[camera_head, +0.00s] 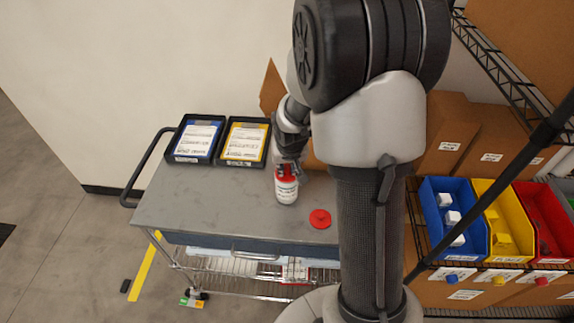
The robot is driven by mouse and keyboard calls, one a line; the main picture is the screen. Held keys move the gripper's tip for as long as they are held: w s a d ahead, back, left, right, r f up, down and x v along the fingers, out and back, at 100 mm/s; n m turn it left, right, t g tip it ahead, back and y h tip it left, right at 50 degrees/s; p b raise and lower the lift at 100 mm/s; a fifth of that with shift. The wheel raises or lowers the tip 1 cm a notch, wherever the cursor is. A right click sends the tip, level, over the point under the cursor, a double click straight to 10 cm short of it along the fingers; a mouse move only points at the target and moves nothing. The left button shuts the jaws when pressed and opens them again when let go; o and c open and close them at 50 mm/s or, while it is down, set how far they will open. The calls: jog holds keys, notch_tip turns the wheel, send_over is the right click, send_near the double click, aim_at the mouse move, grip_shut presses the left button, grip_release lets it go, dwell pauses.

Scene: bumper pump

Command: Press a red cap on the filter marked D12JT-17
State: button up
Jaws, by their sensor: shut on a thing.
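A white filter (286,193) with a label stands upright on the grey cart top; its label is too small to read. A red cap (286,171) is at its top, between my gripper's fingers. My gripper (286,166) is shut on this cap from above; I cannot tell whether the cap is fully seated. A second red piece (320,218), flat and round, lies on the cart near its front edge, to the right of the filter. My arm hides the cart's right part.
The grey cart (180,207) has two black trays at the back left, with a blue-edged sheet (195,140) and a yellow-edged sheet (245,142). Blue (467,192), yellow (505,188) and red bins (545,205) stand on a rack at right. The cart's left front is clear.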

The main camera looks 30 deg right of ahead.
dwell(0.3)
jog(key=o, duration=0.8)
jog(key=o, duration=0.5)
jog(key=shift+c, duration=0.2)
jog(key=shift+r, duration=0.1)
jog(key=shift+r+p, duration=2.65)
jog(key=shift+r, duration=0.8)
jog(key=shift+c, duration=0.3)
